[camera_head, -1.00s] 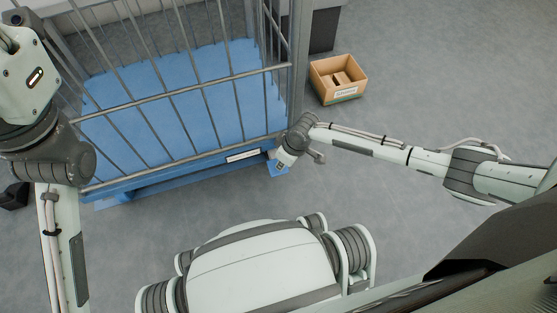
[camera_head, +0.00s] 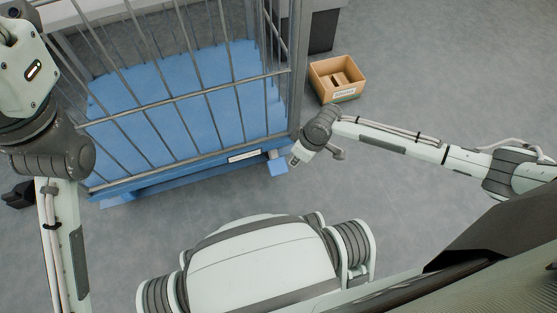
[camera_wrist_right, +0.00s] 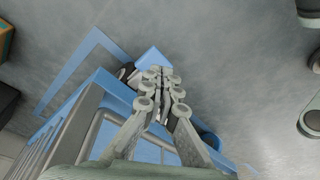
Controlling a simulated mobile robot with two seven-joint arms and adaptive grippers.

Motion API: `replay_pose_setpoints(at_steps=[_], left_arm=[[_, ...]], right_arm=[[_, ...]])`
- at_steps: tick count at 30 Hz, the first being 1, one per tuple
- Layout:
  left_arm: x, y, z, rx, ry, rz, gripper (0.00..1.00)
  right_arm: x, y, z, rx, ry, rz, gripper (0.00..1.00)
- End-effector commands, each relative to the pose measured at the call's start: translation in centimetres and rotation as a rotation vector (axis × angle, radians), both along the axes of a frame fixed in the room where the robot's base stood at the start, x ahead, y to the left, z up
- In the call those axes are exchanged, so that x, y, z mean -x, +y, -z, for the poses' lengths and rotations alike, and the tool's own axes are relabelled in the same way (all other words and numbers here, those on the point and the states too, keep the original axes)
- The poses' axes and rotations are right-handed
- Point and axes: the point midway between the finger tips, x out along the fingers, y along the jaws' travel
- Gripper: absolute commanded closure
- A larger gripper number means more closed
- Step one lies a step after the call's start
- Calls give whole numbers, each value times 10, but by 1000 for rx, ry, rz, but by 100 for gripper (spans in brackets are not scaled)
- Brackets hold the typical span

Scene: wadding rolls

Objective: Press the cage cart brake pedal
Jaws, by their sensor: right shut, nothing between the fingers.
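The cage cart (camera_head: 133,182) has grey bars and a blue base. A small blue plate, which looks like the brake pedal (camera_head: 277,168), sticks out at the base's near right corner. A blue plate, apparently the same pedal, shows just beyond the fingertips in the right wrist view (camera_wrist_right: 151,56). My right gripper (camera_head: 294,161) is just right of the pedal in the head view, pointing down, shut and empty. In the wrist view its fingertips (camera_wrist_right: 160,71) lie close together. I cannot tell whether they touch the pedal or whether it is pressed. My left gripper is out of view.
An open cardboard box (camera_head: 338,80) stands on the floor right of the cart. A dark grey block (camera_head: 323,32) stands behind it. The grey floor in front of the cart is clear up to my base.

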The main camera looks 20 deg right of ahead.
Motion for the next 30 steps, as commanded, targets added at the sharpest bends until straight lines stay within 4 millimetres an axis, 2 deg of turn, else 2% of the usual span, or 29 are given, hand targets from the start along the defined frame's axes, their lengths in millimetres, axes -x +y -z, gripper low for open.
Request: replay_pose_setpoints(at_steps=[3, 9, 30], left_arm=[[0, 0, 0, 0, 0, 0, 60], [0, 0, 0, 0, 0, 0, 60], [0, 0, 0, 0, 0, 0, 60]], right_arm=[[4, -5, -23, 1, -2, -1, 100], [9, -8, -46, -1, -1, 0, 100], [10, -8, -50, 0, 0, 1, 100]])
